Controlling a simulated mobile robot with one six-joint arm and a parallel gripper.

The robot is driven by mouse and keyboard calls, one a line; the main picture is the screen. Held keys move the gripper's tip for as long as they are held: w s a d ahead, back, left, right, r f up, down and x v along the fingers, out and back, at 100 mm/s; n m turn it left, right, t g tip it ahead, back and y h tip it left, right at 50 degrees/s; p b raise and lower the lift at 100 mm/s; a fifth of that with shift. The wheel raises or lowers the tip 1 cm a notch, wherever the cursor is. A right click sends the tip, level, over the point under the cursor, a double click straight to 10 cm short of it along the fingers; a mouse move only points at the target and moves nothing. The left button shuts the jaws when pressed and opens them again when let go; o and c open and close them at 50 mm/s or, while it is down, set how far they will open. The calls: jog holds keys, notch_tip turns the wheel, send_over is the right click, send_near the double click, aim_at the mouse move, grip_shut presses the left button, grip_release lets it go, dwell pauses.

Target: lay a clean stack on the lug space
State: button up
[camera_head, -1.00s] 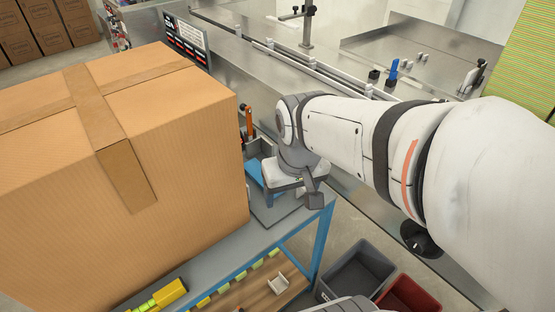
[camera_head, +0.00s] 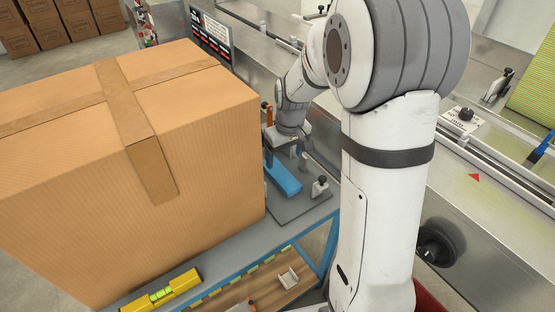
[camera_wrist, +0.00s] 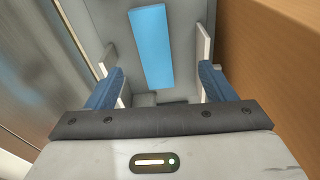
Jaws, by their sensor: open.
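A long flat light-blue block (camera_head: 283,178), perhaps the cloth stack, lies on a grey plate (camera_head: 309,204) at the table's far corner, just right of the big carton. In the wrist view the blue block (camera_wrist: 152,45) shows ahead, between the lines of two upright pale walls. My gripper (camera_wrist: 157,72) is open, with its two blue-backed fingers wide apart and nothing between them. In the head view my gripper (camera_head: 287,140) is at the far end of the block, partly hidden. I cannot pick out the lug space for certain; a steel conveyor (camera_head: 480,195) runs at the right.
A large taped carton (camera_head: 85,190) fills the left and stands close beside my gripper; its side (camera_wrist: 280,60) shows in the wrist view. A small black-and-white fixture (camera_head: 320,187) stands on the plate. A yellow level (camera_head: 163,293) lies at the table's front.

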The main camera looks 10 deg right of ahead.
aim_at(280, 172)
jog(key=shift+n, duration=0.3)
jog(key=w+f, duration=0.3)
jog(key=shift+w+f, duration=0.2)
jog(key=shift+w, duration=0.05)
jog(key=f, duration=0.5)
jog(key=w+f, duration=0.1)
jog(key=f, duration=0.2)
jog(key=shift+a+p, duration=0.15)
jog(key=shift+p, duration=0.2)
jog(key=shift+r, duration=0.1)
jog(key=c, duration=1.1)
